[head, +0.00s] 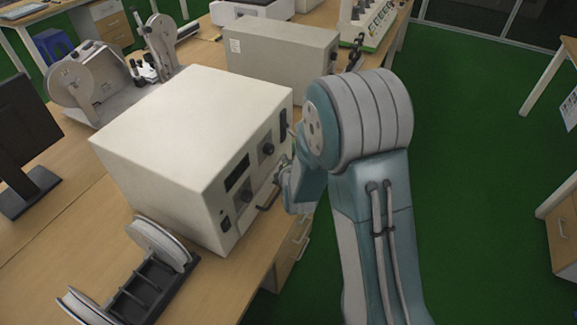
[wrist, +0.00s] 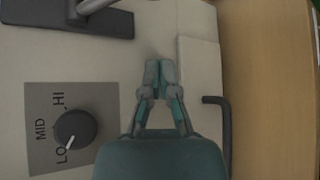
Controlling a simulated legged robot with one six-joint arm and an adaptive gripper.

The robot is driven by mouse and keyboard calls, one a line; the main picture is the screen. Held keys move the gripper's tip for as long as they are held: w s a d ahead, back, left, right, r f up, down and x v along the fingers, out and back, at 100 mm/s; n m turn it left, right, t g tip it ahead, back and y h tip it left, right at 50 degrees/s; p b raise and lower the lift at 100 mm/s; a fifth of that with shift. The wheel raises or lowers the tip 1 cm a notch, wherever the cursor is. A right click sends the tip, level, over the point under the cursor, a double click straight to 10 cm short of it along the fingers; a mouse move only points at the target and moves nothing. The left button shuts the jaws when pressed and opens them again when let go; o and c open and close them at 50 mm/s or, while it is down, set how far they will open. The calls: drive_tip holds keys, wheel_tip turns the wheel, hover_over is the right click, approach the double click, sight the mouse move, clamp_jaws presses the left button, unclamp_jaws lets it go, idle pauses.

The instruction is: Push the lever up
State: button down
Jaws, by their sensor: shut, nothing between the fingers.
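The off-white box has a front panel with a dark lever plate (head: 283,124) near its far end. In the wrist view the dark lever plate (wrist: 60,20) is at the top left, with a grey bar rising from it that is cut by the picture's edge. My gripper (wrist: 160,68) is shut and empty in front of the bare panel, below and to the right of the lever plate in that picture. In the head view my gripper (head: 281,172) is by the panel, partly hidden by my arm. I cannot tell whether its fingertips touch the panel.
A knob marked LO, MID, HI (wrist: 75,128) is left of my gripper in the wrist view. A dark handle (wrist: 222,130) is on the right. The box (head: 185,120) stands on a wooden table (head: 50,240). A spool holder (head: 145,285) is in front.

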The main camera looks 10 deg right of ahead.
drive_tip(key=x, duration=0.3)
drive_tip(key=shift+d, duration=0.1)
drive_tip(key=d, duration=0.1)
drive_tip(key=d+r, duration=0.2)
drive_tip(key=shift+s+d, duration=0.2)
drive_tip(key=shift+s, duration=0.05)
drive_tip(key=shift+d, duration=0.15)
drive_tip(key=shift+s+r, duration=0.1)
drive_tip(key=shift+g, duration=0.3)
